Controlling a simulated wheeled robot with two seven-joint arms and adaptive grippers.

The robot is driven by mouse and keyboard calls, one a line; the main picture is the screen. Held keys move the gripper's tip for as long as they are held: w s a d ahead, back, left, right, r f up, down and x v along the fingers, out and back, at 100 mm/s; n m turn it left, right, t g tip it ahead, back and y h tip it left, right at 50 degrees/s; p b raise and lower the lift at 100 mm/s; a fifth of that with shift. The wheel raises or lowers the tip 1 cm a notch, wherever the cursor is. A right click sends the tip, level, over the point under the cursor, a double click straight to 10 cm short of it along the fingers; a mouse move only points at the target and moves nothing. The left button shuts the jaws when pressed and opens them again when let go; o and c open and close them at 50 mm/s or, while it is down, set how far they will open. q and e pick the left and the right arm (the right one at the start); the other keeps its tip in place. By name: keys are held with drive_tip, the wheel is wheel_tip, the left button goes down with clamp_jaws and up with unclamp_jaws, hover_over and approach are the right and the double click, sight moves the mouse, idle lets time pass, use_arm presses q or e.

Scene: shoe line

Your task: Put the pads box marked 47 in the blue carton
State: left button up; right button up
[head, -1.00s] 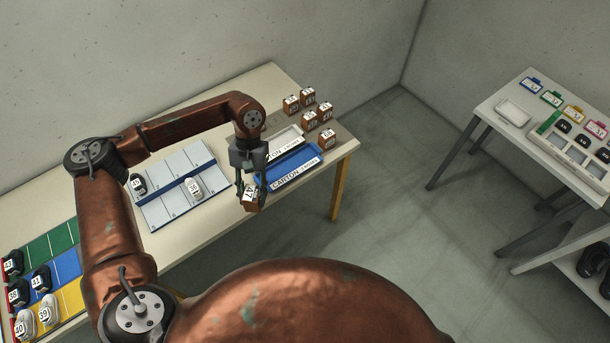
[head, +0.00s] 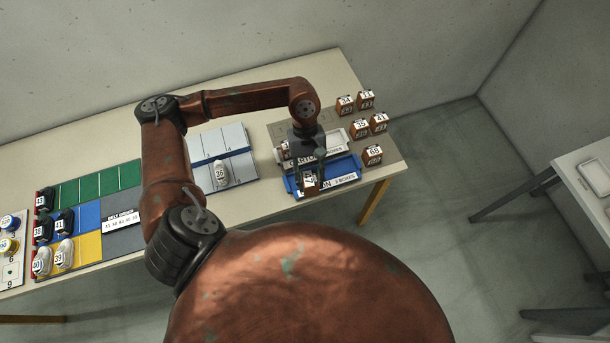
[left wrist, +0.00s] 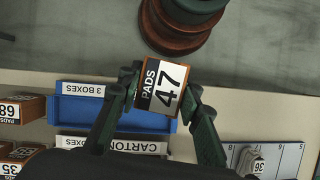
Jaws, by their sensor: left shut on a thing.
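The pads box marked 47 (left wrist: 160,87) is brown with a white label. It also shows in the head view (head: 310,184). My left gripper (head: 309,172) is shut on it, with one finger on either side in the left wrist view. The blue carton (left wrist: 80,107) is a shallow open tray with a "3 boxes" label. In the head view it (head: 291,187) lies under the gripper and box, which cover part of it. The box appears over the carton's left part; its exact height cannot be told. My right gripper is not in view.
A white carton (head: 333,138) lies just behind the blue one. Several other brown boxes (head: 372,156) stand at the table's right end. A grey shoe tray (head: 236,166) with a shoe marked 36 lies to the left.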

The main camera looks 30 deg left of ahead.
use_arm(q)
drive_tip(key=s+a+n+t, duration=0.2)
drive_tip(key=s+n+t, duration=0.55)
drive_tip(key=n, duration=1.05)
drive_tip(key=shift+n+g, duration=0.25)
drive_tip(key=shift+n, duration=0.65)
drive_tip(key=w+a+f+b, duration=0.1)
drive_tip(key=w+f, duration=0.2)
drive_tip(key=w, duration=0.1)
drive_tip(key=w+a+f+b, duration=0.1)
drive_tip(key=w+a+f, duration=0.1)
drive_tip(key=w, duration=0.2)
drive_tip(key=w+a+f+b, duration=0.1)
drive_tip(key=w+a+f, duration=0.1)
drive_tip(key=w+f, duration=0.1)
drive_tip(key=shift+w+f, duration=0.35)
drive_tip(key=shift+w, duration=0.25)
drive_tip(key=shift+f, duration=1.6)
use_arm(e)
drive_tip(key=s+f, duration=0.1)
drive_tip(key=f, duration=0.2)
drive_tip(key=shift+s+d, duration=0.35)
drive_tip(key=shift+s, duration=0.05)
